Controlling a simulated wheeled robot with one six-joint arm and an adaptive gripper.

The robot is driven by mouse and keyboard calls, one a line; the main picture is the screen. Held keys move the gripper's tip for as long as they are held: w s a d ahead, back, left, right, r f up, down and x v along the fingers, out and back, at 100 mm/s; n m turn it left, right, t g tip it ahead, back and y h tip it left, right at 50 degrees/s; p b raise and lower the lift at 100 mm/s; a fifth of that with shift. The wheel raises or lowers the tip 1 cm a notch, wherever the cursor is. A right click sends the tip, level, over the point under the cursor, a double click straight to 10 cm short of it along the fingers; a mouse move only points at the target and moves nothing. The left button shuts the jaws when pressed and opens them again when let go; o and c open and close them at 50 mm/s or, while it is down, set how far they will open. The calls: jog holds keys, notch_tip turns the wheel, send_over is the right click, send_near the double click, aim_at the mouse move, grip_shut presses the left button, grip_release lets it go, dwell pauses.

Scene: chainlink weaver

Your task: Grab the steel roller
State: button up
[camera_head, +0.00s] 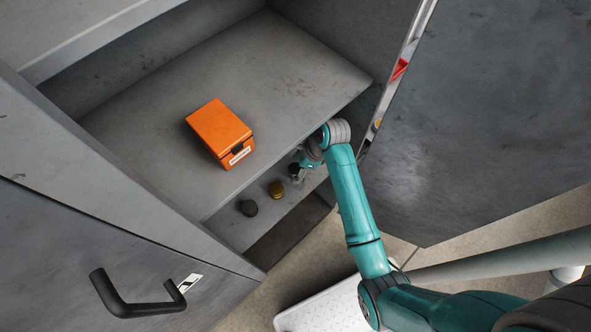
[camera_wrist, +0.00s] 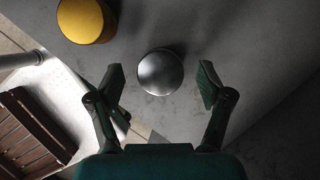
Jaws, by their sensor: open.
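The steel roller (camera_wrist: 160,72) shows in the wrist view as a round silver end face on a grey surface. My gripper (camera_wrist: 161,84) is open, with one finger to the left and one to the right of the roller. Gaps show between the roller and both fingers; how far it lies from the fingertips in depth I cannot tell. In the head view my gripper (camera_head: 297,167) reaches down at the shelf's front edge, at the end of the row of rollers. There the steel roller is mostly hidden by it.
A brass-yellow roller (camera_head: 276,189) stands close by; it also shows at upper left in the wrist view (camera_wrist: 82,20). A dark roller (camera_head: 249,207) stands beyond it. An orange box (camera_head: 220,130) sits on the upper shelf (camera_head: 280,70). Cabinet doors stand at both sides.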

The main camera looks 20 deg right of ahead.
jog(key=shift+x, duration=0.75)
grip_shut()
jog(key=shift+r, duration=0.1)
